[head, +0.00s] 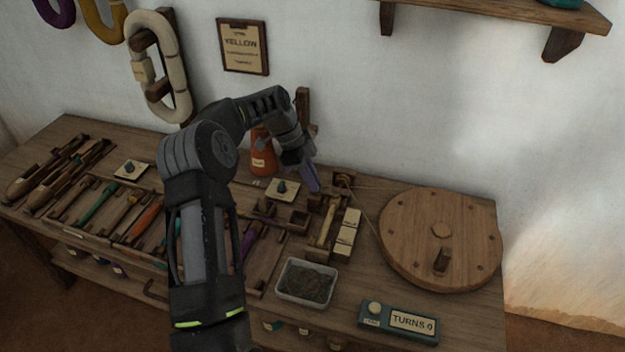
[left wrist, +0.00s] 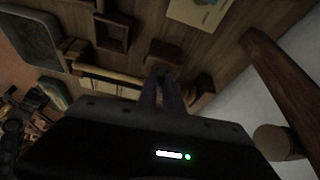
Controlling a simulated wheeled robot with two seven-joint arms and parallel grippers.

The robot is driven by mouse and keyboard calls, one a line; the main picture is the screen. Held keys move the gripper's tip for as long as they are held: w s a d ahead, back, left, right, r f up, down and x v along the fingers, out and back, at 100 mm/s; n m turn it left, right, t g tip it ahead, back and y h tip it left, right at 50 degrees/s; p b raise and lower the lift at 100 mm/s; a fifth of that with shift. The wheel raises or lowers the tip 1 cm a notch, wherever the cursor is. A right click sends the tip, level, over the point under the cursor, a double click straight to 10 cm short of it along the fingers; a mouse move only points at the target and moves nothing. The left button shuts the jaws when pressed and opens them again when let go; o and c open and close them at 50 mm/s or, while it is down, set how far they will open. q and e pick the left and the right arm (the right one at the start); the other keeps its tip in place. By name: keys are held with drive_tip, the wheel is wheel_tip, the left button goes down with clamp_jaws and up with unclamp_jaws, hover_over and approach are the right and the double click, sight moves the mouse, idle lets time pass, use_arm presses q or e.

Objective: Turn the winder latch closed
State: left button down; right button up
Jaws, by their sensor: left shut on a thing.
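The winder stands at the right of the bench, with a large round wooden wheel (head: 440,232) and a pale bobbin (head: 327,224) in its small wooden frame. A cord runs from the wheel to the frame's back end. My left gripper (head: 314,186) reaches down to the frame beside the bobbin. Its jaws are closed on a small part at the winder, which I take to be the latch; the fingers mostly hide it. In the left wrist view the gripper's fingers (left wrist: 166,92) meet a small dark wooden piece. My right gripper is not in view.
An orange cone (head: 262,158) stands behind my arm. A grey tray (head: 305,283) and a counter box reading TURNS 0 (head: 412,322) lie in front. Cream blocks (head: 345,235) sit right of the bobbin. Shuttles and tools fill the bench's left side.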

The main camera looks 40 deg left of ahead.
use_arm(q)
drive_tip(key=shift+m, duration=0.6)
drive_tip(key=c, duration=1.5)
unclamp_jaws()
drive_tip(key=w+p+v, duration=0.1)
drive_tip(key=p+v, duration=0.1)
drive_tip(key=v, duration=0.5)
drive_tip(key=shift+s+a+r, duration=0.2)
drive_tip(key=shift+s+r, duration=0.15)
